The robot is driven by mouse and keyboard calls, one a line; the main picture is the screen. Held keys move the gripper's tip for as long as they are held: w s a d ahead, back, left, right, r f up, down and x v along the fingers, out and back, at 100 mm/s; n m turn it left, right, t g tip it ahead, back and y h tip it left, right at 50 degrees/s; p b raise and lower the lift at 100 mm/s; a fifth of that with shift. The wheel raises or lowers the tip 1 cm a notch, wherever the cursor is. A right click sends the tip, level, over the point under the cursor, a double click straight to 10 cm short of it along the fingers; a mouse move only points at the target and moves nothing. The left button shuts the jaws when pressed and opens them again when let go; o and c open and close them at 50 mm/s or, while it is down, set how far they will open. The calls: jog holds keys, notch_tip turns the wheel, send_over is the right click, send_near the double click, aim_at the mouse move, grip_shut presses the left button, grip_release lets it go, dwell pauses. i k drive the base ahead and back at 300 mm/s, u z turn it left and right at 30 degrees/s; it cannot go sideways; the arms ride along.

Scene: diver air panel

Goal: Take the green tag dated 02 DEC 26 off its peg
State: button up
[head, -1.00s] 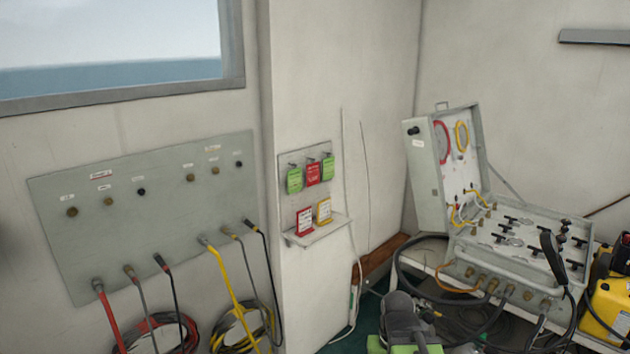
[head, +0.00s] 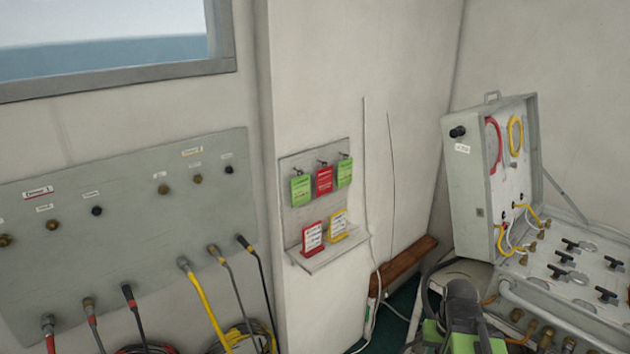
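Two green tags hang on a small grey peg board (head: 310,218) on the wall pillar, one on the left peg (head: 301,190) and one on the right peg (head: 345,173). A red tag (head: 324,181) hangs on the middle peg between them. The print on the tags is too small to read, so I cannot tell which green tag is dated 02 DEC 26. My gripper's fingers do not show in the head view, and nothing touches the tags.
Below the tags, a small shelf (head: 330,257) holds a red-framed card (head: 312,239) and a yellow-framed card (head: 338,226). A hose panel (head: 120,240) is on the left wall. An open panel case (head: 480,190) stands right, with a dark grey and green part (head: 462,305) low in front.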

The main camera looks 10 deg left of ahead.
aim_at(345, 167)
jog(key=u, duration=0.35)
jog(key=i, duration=0.95)
jog(key=u, duration=0.5)
